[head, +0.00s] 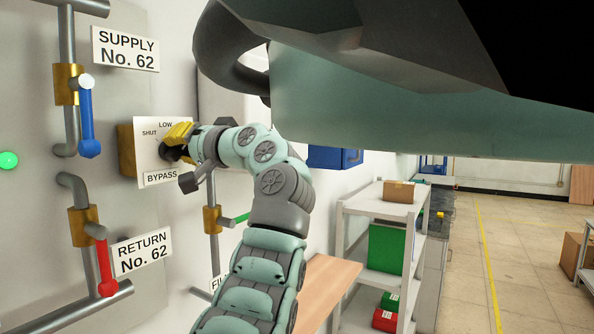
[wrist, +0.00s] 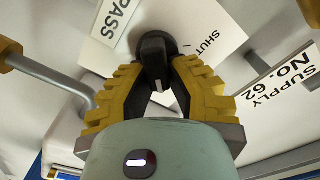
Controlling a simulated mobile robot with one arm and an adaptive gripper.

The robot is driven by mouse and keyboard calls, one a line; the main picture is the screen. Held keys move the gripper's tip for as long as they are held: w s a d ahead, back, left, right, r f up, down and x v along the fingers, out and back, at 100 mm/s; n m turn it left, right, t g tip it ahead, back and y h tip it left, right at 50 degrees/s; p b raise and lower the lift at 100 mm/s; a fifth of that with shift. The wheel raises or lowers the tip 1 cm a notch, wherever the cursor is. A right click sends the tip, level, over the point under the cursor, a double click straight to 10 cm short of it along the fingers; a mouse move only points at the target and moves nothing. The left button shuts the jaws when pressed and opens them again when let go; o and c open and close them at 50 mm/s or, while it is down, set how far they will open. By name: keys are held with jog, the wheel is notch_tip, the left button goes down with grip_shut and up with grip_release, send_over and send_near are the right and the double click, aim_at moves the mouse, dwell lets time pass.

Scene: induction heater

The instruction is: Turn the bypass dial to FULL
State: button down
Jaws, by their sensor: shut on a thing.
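The bypass dial is a black knob (wrist: 154,58) on a white plate marked SHUT and LOW, with a BYPASS label below (head: 162,177). My gripper (wrist: 155,78) has its yellow fingers closed on both sides of the knob in the wrist view. In the head view my gripper (head: 178,143) is at the plate (head: 145,150) and covers the knob and the right part of the scale. The FULL mark is hidden there. The wrist view is turned over, with SHUT right of the knob. I cannot tell exactly which mark the dial points to.
Left of the plate are the supply valve with a blue handle (head: 86,125) and the return valve with a red handle (head: 104,265). A green-handled valve (head: 236,219) stands below right of my gripper. A shelf (head: 384,208) stands right; floor beyond is open.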

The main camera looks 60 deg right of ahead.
jog(key=m, duration=0.4)
jog(key=shift+w+d+f+m+b, duration=0.1)
jog(key=shift+f+m+b, duration=0.2)
jog(key=shift+f, duration=0.05)
jog(key=m, duration=0.4)
jog(key=shift+f, duration=0.25)
jog(key=c, duration=0.9)
grip_release()
jog(key=shift+d, duration=0.1)
jog(key=s+d, duration=0.1)
jog(key=s, duration=1.1)
jog(key=shift+m, duration=0.3)
